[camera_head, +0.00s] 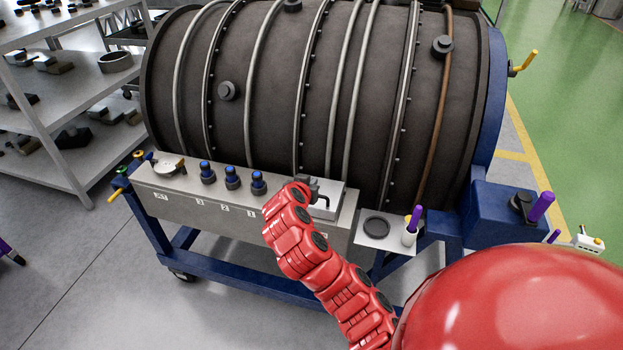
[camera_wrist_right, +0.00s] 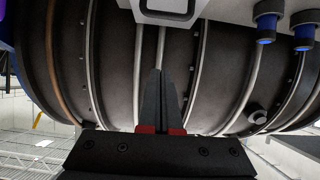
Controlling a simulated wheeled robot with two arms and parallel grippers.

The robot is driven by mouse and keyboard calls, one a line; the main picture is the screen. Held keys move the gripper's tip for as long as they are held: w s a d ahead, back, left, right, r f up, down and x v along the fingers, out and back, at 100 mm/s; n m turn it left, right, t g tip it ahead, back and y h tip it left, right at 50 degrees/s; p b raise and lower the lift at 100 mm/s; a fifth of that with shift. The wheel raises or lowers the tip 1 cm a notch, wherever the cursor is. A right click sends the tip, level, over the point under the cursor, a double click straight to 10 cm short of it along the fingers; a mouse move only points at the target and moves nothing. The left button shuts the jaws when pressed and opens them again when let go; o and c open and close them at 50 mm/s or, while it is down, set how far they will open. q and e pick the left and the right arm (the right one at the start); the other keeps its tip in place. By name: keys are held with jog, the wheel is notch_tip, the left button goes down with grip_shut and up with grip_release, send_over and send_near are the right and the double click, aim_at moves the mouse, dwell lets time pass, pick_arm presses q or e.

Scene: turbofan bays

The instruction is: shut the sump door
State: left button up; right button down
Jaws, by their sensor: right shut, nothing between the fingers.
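The light grey panel with a dark loop handle, which looks like the sump door (camera_head: 336,193), is at the right end of the long grey box (camera_head: 185,187) in front of the engine. Part of it is hidden by my right arm, and I cannot tell how far open it is. My right gripper (camera_head: 312,188) is at the panel's left side, near the handle. In the right wrist view the gripper (camera_wrist_right: 160,78) is shut and empty, and the handle (camera_wrist_right: 168,14) shows above the fingertips, apart from them. My left gripper is not in view.
Several blue-capped fittings (camera_head: 231,177) stand on the box left of my gripper. A small shelf (camera_head: 384,237) with a purple-topped white holder is to the right. The dark engine casing (camera_head: 280,90) rises behind. Loaded shelves (camera_head: 40,95) are at the left.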

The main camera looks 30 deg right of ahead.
jog(key=p, duration=0.2)
send_over(316, 206)
jog(key=f, duration=0.3)
jog(key=shift+w+d, duration=0.2)
jog(key=shift+w, duration=0.05)
jog(key=f, duration=0.1)
jog(key=f+p, duration=0.2)
jog(key=shift+s+a, duration=0.15)
jog(key=shift+a, duration=0.1)
jog(key=shift+s+f, duration=0.15)
jog(key=shift+f, duration=0.3)
jog(key=shift+f, duration=0.1)
